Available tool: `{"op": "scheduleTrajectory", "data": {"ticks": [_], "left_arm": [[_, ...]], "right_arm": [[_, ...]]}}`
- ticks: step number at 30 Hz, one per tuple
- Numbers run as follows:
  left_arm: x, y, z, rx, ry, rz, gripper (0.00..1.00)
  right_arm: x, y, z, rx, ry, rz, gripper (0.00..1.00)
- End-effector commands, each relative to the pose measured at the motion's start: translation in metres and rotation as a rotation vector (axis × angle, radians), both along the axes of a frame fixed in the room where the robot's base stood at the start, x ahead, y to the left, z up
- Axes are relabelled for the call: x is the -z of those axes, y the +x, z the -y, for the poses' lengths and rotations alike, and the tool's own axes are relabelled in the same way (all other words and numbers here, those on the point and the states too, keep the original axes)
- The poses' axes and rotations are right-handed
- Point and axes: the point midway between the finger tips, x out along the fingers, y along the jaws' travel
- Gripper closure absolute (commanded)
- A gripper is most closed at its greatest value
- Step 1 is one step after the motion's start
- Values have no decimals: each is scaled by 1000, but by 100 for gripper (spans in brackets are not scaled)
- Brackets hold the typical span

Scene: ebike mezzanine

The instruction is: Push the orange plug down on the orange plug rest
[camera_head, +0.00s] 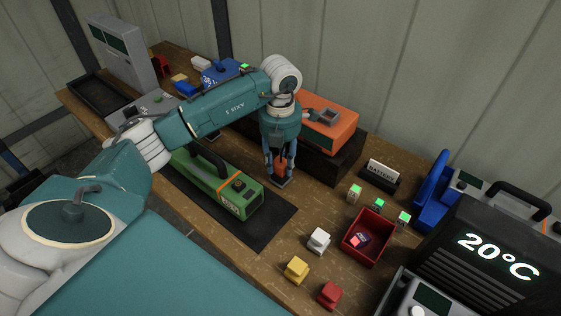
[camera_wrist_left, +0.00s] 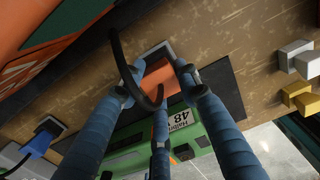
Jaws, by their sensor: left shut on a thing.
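My left gripper (camera_head: 280,172) points down at the table between the green battery and the orange battery. Its blue fingers are shut on the orange plug (camera_head: 282,163). In the left wrist view the plug (camera_wrist_left: 157,76) sits between the fingertips, with a black cable arcing in front of it. A small grey plate, which looks like the orange plug rest (camera_head: 285,184), shows right under the plug; its edge also shows in the left wrist view (camera_wrist_left: 154,49). I cannot tell whether the plug is fully seated on it. My right gripper is not in view.
A green battery (camera_head: 205,180) lies on a black mat (camera_head: 262,236) at the left. An orange battery (camera_head: 335,122) stands behind on a dark block. White, yellow and red plugs and a red bin (camera_head: 346,247) are to the right. Bare wood lies between.

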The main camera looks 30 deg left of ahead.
Motion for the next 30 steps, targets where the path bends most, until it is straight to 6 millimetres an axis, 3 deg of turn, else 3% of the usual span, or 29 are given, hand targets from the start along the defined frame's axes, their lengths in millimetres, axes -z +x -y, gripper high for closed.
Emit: {"op": "scheduleTrajectory", "data": {"ticks": [18,19,21,30], "left_arm": [[4,0,0,0,0,0,100],[4,0,0,0,0,0,61],[4,0,0,0,0,-1,47],[4,0,0,0,0,0,45]], "right_arm": [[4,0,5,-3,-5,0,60],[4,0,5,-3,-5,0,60],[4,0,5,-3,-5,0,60],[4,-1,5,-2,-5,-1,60]]}}
